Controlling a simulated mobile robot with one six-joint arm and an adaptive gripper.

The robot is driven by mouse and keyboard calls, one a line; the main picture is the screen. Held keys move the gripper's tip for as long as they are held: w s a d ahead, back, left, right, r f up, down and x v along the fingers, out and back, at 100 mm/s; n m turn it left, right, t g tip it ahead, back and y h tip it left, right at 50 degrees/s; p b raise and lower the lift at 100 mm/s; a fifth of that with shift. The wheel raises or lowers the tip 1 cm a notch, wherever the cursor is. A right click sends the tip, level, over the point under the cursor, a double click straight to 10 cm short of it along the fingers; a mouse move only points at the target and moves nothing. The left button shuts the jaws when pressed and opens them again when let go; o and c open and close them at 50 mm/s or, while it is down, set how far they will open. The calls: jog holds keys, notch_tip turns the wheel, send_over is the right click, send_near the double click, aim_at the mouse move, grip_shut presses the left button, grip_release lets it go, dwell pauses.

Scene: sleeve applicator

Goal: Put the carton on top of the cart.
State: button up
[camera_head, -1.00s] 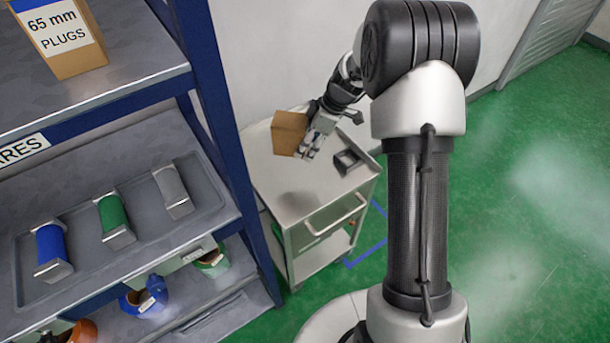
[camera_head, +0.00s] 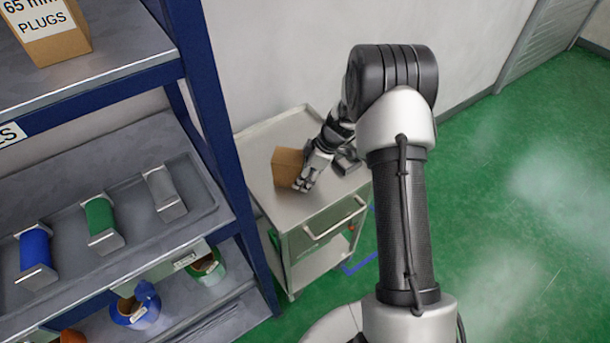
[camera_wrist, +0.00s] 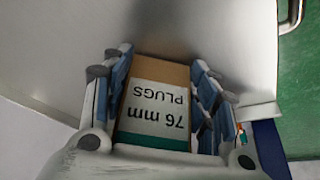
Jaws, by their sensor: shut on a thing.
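The brown carton (camera_head: 287,166) is at the cart's grey top (camera_head: 258,140) in the head view. Whether its underside touches the top, I cannot tell. In the wrist view the carton (camera_wrist: 153,105) sits between the fingers, its white label reading "76 mm PLUGS" upside down. My gripper (camera_head: 301,181) is shut on the carton, with fingers on both sides of it; it also shows in the wrist view (camera_wrist: 158,108). The cart top (camera_wrist: 230,35) spreads around the carton there.
A small dark grey holder (camera_head: 346,160) stands on the cart top behind my wrist. A blue-framed shelf (camera_head: 222,130) stands close at the left, with blue, green and grey sleeves on a tray (camera_head: 75,255). A "65 mm PLUGS" carton (camera_head: 48,38) sits on its upper shelf. Green floor (camera_head: 500,200) is open at the right.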

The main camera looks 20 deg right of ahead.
jog(key=o, duration=0.8)
jog(key=shift+f, duration=0.15)
jog(key=o, duration=0.5)
